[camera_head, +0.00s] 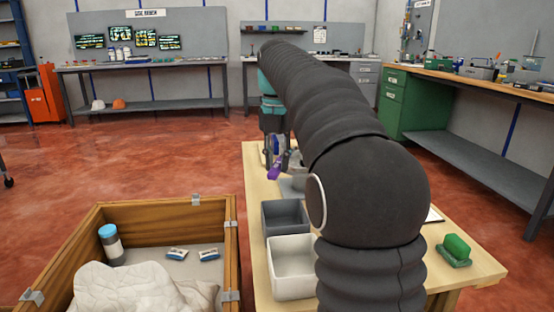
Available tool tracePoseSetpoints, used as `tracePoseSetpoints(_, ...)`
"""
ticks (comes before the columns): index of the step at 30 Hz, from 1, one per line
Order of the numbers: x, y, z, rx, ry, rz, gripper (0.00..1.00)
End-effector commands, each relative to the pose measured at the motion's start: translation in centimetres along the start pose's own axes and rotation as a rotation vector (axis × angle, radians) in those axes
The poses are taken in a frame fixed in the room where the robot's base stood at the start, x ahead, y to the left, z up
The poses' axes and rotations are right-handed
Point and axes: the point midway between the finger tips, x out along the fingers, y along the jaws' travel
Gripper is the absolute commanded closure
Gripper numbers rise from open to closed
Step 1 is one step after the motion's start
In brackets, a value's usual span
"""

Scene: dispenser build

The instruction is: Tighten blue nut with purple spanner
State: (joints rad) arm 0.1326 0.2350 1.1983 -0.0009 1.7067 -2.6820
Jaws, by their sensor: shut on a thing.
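My gripper (277,150) hangs over the far left part of the light wooden table (257,190), beyond my dark arm. It is shut on the purple spanner (274,172), whose purple part shows just below the fingers at a tilt. The rest of the spanner is too small or hidden to make out. A grey piece shows beside and below the gripper, partly behind my arm. I cannot see the blue nut; my arm covers much of the table.
A dark grey bin (283,217) and a white bin (291,267) stand on the table's left side. A green block on a green base (456,251) sits at the right. A wooden crate (231,250) with cloth, a bottle and small items stands left of the table.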

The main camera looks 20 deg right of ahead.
Motion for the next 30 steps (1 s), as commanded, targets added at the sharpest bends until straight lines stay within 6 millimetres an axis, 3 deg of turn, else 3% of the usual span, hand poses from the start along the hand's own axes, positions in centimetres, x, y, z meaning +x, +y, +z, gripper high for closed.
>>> tracePoseSetpoints(30,0.62,0.59,0.05,0.045,0.000,0.000,1.00)
